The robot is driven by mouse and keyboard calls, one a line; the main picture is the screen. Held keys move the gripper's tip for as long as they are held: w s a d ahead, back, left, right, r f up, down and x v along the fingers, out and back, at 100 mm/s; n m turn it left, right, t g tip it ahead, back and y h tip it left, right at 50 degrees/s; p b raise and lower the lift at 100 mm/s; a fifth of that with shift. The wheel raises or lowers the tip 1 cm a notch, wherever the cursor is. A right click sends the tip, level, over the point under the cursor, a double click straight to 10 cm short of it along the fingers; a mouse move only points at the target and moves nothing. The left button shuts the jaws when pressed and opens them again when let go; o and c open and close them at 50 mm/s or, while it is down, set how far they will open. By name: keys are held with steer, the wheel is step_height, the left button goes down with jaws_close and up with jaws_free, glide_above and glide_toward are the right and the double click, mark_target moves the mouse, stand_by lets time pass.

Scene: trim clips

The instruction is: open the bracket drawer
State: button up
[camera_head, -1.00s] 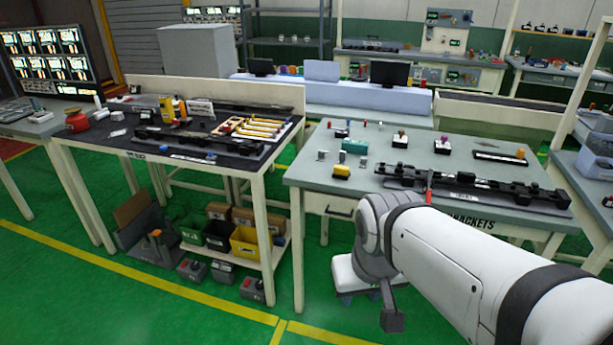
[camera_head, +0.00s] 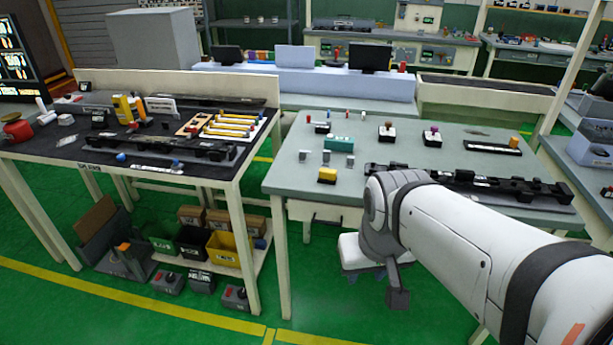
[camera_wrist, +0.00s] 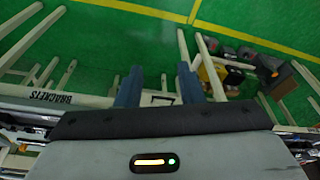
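The bracket drawer shows by its dark BRACKETS lettering (camera_wrist: 52,97) on a pale front at the left of the wrist view, under the worktable's edge. In the head view my arm hides that lettering. My gripper (camera_wrist: 159,85) points its two blue fingers away from the wrist, apart with a gap between them and nothing held. The lettering lies left of the fingers. The drawer looks shut.
The right worktable (camera_head: 290,178) carries a black clip rail (camera_head: 500,187), a yellow block (camera_head: 327,175) and small parts. The dark left worktable (camera_head: 60,152) has bins (camera_head: 223,250) on its lower shelf. Green floor is clear in front.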

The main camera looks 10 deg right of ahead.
steer(key=w+d+f+n+t+h+b, duration=0.25)
steer(key=w+d+f+b, duration=0.35)
steer(key=w, duration=0.3)
steer(key=n+t+y+b, duration=0.3)
steer(key=n+t+b, duration=0.5)
steer(key=n+b, duration=0.5)
glide_toward(327, 224)
steer(key=d+r+m+b, duration=0.2)
steer(key=d+r, duration=0.2)
steer(key=d, duration=0.2)
steer(key=w+a+f+n+y+b, duration=0.2)
steer(key=w, duration=0.1)
steer(key=w+a+f+n+t+y+b, duration=0.1)
steer(key=w+a+f+n+y+b, duration=0.1)
steer(key=w+f+n, duration=0.1)
steer(key=w+a+f+n+y+b, duration=0.2)
steer(key=w+f+n+y+b, duration=0.1)
steer(key=w, duration=0.1)
steer(key=shift+a+f+t, duration=0.2)
steer(key=shift+a+t, duration=0.05)
steer(key=shift+a, duration=0.1)
steer(key=shift+c, duration=0.5)
jaws_close()
